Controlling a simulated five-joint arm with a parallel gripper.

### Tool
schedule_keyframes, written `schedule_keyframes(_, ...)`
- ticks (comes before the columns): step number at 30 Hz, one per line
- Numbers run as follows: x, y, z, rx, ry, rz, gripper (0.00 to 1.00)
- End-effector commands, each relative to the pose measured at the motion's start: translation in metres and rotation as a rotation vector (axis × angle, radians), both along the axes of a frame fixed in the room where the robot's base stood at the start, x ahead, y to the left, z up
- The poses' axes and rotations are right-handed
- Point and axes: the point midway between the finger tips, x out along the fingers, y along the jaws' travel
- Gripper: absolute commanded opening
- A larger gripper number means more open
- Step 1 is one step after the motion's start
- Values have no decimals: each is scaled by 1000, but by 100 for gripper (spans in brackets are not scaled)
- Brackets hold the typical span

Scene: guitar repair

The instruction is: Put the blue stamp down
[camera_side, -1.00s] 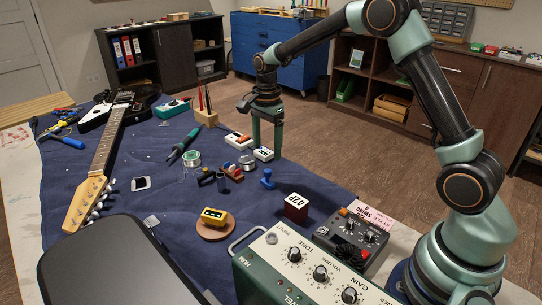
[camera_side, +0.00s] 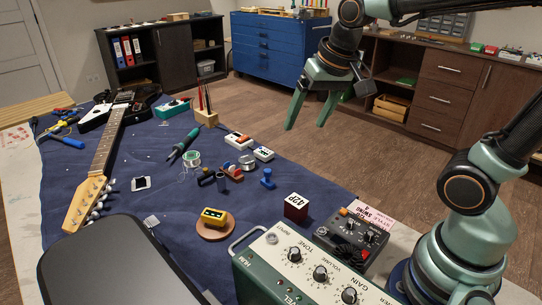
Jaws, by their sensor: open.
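The blue stamp (camera_side: 267,178) stands upright on the dark blue mat (camera_side: 155,190), near the mat's right edge. My gripper (camera_side: 305,127) is open and empty. It hangs in the air above and to the right of the stamp, clear of the mat, with its two green fingers spread apart and pointing down. Nothing is between the fingers.
Left of the stamp are a small wooden stand (camera_side: 232,173) and dark cylinders (camera_side: 222,182). White-topped pedals (camera_side: 263,153) lie behind it. A guitar (camera_side: 107,145) lies at left.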

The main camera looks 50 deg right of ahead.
Motion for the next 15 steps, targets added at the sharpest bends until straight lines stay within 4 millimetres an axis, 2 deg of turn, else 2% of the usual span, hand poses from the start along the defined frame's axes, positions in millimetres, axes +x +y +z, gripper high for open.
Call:
schedule_keyframes(3,-24,4,0,-63,-59,156,81)
schedule_keyframes(6,-38,5,-2,-108,-91,257,81)
schedule_keyframes(15,-50,7,-8,-158,-120,361,81)
